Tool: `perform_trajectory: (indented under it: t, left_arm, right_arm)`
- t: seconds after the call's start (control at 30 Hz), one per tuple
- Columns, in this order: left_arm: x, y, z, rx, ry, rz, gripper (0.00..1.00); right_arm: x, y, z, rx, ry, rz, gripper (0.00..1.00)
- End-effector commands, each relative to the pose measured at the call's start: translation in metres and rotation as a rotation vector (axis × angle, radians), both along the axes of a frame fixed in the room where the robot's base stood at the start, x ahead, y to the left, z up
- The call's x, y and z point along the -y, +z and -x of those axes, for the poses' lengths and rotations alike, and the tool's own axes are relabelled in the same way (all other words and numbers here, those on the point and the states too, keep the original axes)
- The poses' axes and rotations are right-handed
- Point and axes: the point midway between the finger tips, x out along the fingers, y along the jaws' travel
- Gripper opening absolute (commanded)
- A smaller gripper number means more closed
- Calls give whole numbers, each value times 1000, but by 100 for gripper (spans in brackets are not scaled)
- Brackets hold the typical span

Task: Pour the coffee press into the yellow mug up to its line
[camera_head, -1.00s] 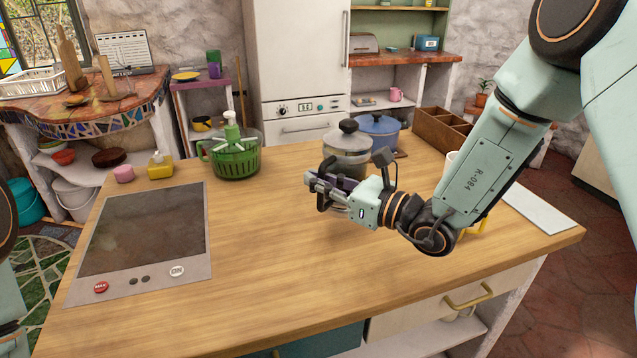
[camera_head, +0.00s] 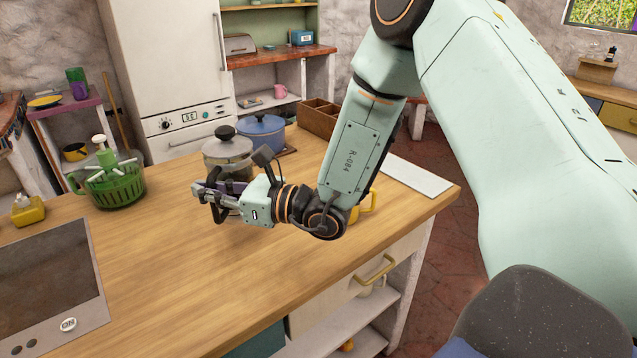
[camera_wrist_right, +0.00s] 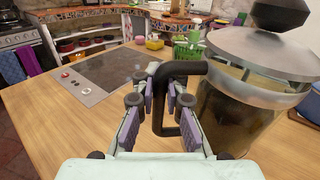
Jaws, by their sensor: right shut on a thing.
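The coffee press (camera_head: 230,158), a glass jar with a metal lid and dark knob, stands upright behind my right gripper (camera_head: 212,192). In the right wrist view the press (camera_wrist_right: 238,118) is at the right, with dark brown content. My right gripper (camera_wrist_right: 163,92) is shut on its black handle (camera_wrist_right: 188,68). I cannot tell whether the press is resting on the counter or slightly raised. The yellow mug (camera_head: 369,204) is mostly hidden behind my right forearm; only part of its yellow side shows, and its line is hidden. My left gripper is out of view.
A blue pot (camera_head: 262,133) stands close behind the press. A wooden divided box (camera_head: 318,118) and a white board (camera_head: 418,176) lie to the right. A green spinner bowl (camera_head: 112,186) and a dark cooktop (camera_head: 48,275) are at the left. The front middle of the counter (camera_head: 200,270) is clear.

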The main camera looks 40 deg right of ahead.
Motion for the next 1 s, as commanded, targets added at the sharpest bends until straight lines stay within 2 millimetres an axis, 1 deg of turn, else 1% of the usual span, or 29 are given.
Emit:
perform_trajectory:
  t: [0.03, 0.2, 0.4, 0.6, 0.7, 0.8, 0.9, 1.0]
  left_arm:
    - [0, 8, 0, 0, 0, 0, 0]
    - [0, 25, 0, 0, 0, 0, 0]
    - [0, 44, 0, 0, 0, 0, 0]
    - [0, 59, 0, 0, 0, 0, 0]
    - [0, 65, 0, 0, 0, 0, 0]
    - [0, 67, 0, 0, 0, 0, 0]
    - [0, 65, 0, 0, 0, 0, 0]
    - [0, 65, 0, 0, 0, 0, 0]
  right_arm:
    - [9, 14, -2, 18, -23, 3, 0]
    - [45, 32, 1, 33, -116, 24, 0]
    - [89, 43, 12, 45, -249, 54, 0]
    - [125, 46, 30, 52, -385, 87, 0]
    - [138, 43, 40, 56, -444, 106, 0]
    - [146, 38, 49, 61, -489, 130, 0]
    - [145, 31, 54, 71, -501, 159, 0]
    - [146, 32, 53, 85, -506, 184, 0]
